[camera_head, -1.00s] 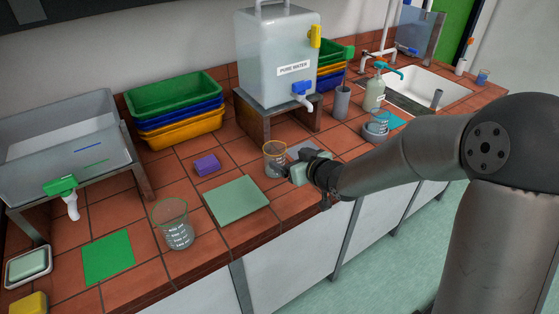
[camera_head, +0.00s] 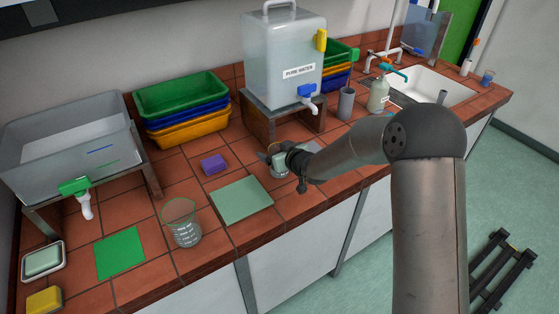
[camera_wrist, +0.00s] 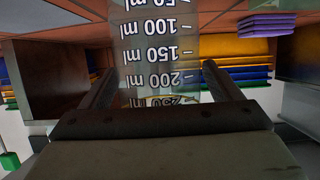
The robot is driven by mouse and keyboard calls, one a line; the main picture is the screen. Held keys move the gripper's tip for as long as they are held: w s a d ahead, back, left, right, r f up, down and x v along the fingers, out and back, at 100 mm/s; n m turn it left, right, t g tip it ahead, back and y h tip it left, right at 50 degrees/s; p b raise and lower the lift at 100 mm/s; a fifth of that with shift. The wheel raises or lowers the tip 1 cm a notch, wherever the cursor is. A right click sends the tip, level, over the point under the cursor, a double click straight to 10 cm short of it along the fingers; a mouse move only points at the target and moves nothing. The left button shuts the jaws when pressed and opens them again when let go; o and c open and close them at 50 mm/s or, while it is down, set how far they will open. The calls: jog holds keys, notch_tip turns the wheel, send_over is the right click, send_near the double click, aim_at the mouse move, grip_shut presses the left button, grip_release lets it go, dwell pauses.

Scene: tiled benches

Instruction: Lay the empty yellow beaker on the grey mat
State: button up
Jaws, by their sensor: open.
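The yellow-rimmed glass beaker (camera_head: 280,172) stands upright on the tiled bench in front of the water tank, partly hidden by my gripper (camera_head: 274,158). In the wrist view the beaker (camera_wrist: 157,40) appears upside down, its millilitre marks between the two fingers of my gripper (camera_wrist: 160,72). The fingers are apart, one on each side of the glass. I cannot tell whether either touches it. No liquid shows in the visible part.
A green-rimmed beaker (camera_head: 184,228) stands between a bright green mat (camera_head: 120,252) and a pale sage mat (camera_head: 242,199).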

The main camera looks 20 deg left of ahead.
jog(key=c, duration=1.1)
jog(key=shift+c, duration=0.6)
jog(key=shift+r, duration=0.15)
